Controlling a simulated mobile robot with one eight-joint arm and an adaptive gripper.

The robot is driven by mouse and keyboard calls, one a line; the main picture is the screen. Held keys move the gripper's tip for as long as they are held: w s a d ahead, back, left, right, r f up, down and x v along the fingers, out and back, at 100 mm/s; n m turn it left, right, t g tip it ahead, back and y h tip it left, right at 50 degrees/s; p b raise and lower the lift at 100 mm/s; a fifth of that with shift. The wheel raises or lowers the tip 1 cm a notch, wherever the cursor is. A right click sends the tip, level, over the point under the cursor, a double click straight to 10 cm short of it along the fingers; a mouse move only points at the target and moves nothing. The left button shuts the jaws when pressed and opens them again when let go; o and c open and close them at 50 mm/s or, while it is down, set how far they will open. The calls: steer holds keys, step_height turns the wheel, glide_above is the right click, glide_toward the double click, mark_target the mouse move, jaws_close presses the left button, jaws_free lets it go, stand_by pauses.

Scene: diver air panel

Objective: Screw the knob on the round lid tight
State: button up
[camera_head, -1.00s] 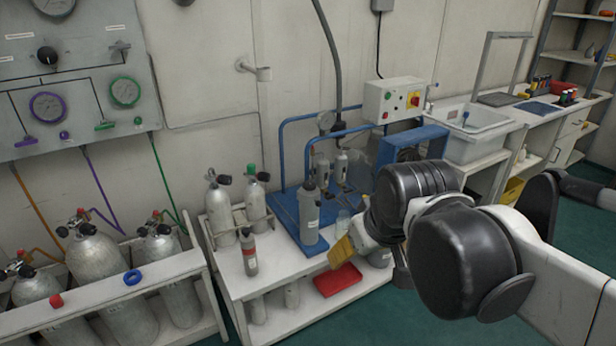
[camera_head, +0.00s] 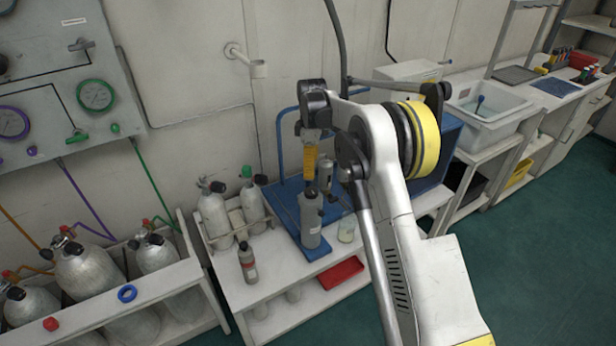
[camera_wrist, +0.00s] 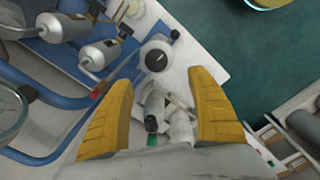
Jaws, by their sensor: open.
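A grey upright canister (camera_head: 311,222) stands at the front of the blue-framed unit on the white bench. Its top is dark in the head view. In the wrist view I look down on its round pale lid (camera_wrist: 146,52) with a dark knob (camera_wrist: 156,61) in the middle. My gripper (camera_head: 310,172) hangs above the canister, pointing down. In the wrist view my gripper (camera_wrist: 161,78) has its two yellow fingers wide apart and nothing between them. The lid shows just beyond the fingertips, apart from them. I cannot tell how far the knob is screwed in.
Metal filter cylinders (camera_wrist: 100,53) and blue frame tubes stand close beside the canister. A glass jar (camera_head: 346,229), a red tray (camera_head: 341,272) and a small grey bottle (camera_head: 246,263) are near. Gas cylinders (camera_head: 214,217) stand at the bench's left. Green floor (camera_head: 520,240) is clear at right.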

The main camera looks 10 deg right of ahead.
mark_target(310, 191)
steer(key=shift+n, duration=0.3)
steer(key=f+b, duration=0.1)
steer(key=f, duration=0.3)
steer(key=f+b, duration=0.1)
steer(key=f, duration=0.3)
steer(key=w+f+b, duration=0.1)
steer(key=f, duration=0.3)
steer(key=shift+f, duration=0.15)
steer(key=c, duration=1.2)
